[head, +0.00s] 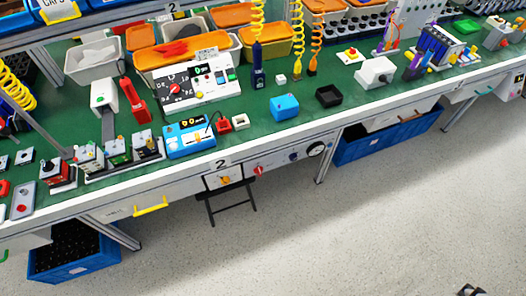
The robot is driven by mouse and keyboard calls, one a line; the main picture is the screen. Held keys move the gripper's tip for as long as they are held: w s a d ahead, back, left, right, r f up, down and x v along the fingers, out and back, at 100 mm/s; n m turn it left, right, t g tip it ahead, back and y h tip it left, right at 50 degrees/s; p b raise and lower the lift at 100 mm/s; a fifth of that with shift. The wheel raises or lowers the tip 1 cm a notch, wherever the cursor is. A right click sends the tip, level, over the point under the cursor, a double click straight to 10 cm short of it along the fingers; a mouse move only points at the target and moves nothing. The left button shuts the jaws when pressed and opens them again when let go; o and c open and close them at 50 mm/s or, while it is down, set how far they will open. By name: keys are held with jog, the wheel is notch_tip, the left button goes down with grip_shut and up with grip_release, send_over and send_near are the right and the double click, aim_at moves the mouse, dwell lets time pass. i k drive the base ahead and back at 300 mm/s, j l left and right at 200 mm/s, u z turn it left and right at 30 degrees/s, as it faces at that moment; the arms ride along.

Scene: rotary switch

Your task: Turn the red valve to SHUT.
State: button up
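A small red valve handle (258,170) sits on a pale panel (275,164) under the front edge of the workbench. A yellow-orange knob (225,180) is to its left and a blue knob (293,157) to its right. The handle's angle and any SHUT marking are too small to read. A dark part at the bottom right edge (470,292) looks like the tip of my gripper. It is mostly cut off, far from the valve and apart from it, and its fingers cannot be made out.
The green-topped workbench (330,120) carries several boxes, tools and a white control panel (200,83). A folding stool (230,200) stands below the yellow-orange knob. Blue crates (75,260) stand under the bench at left and right. The grey floor in front is clear.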

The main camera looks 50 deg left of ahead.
aim_at(259, 170)
jog(key=u, duration=1.65)
